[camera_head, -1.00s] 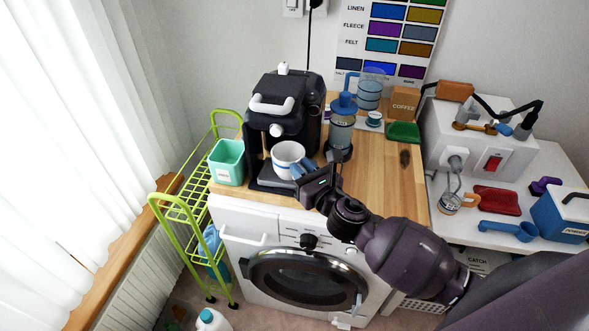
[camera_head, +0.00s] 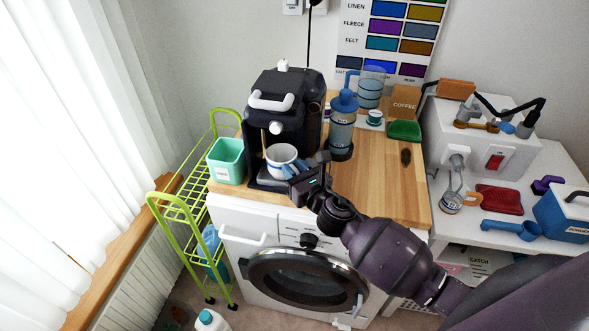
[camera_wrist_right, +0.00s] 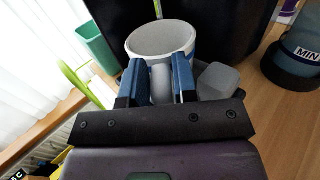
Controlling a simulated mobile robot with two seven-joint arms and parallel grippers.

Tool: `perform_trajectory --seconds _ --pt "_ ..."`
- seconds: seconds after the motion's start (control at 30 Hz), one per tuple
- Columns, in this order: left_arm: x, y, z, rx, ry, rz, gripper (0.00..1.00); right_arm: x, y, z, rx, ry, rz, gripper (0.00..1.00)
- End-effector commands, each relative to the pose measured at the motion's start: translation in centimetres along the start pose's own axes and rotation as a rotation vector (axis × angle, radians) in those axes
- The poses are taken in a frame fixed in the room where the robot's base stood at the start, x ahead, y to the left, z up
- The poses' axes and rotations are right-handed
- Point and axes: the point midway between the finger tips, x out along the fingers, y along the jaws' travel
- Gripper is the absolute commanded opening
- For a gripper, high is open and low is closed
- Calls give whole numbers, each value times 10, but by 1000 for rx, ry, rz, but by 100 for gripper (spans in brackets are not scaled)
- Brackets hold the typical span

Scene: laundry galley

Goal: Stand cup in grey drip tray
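The white cup (camera_head: 282,153) with a blue band is under the spout of the black coffee machine (camera_head: 290,92). It looks upright over the drip tray (camera_head: 262,181); fingers hide part of its base, so contact is unclear. My right gripper (camera_head: 294,171) is in front of the cup. In the right wrist view, its two blue fingers (camera_wrist_right: 159,80) stand apart, either side of the pale cup handle, just below the rim of the cup (camera_wrist_right: 160,38). The fingers look open around the handle. My left gripper is not in view.
A blue-grey grinder (camera_head: 342,128) stands right of the machine. A mint container (camera_head: 226,162) stands to its left, by the green cart (camera_head: 178,204). The wooden counter (camera_head: 385,185) is largely clear at right. A white shelf with tools (camera_head: 480,217) lies further right.

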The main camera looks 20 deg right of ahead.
Motion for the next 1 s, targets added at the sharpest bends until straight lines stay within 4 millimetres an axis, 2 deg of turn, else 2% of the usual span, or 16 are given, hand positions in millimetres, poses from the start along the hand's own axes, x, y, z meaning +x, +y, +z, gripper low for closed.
perform_trajectory --seconds 0.03,0.1,0.13,0.47,0.67,1.0 --pt "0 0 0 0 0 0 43 0 0 0 0 0 0 35" --pt "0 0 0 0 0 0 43 0 0 0 0 0 0 46" --pt "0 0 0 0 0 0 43 0 0 0 0 0 0 47" --pt "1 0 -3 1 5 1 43 -3 0 0 0 1 0 47" --pt "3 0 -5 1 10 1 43 -29 0 -1 0 2 -1 47" --pt "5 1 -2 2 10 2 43 -91 0 -1 0 3 0 47"
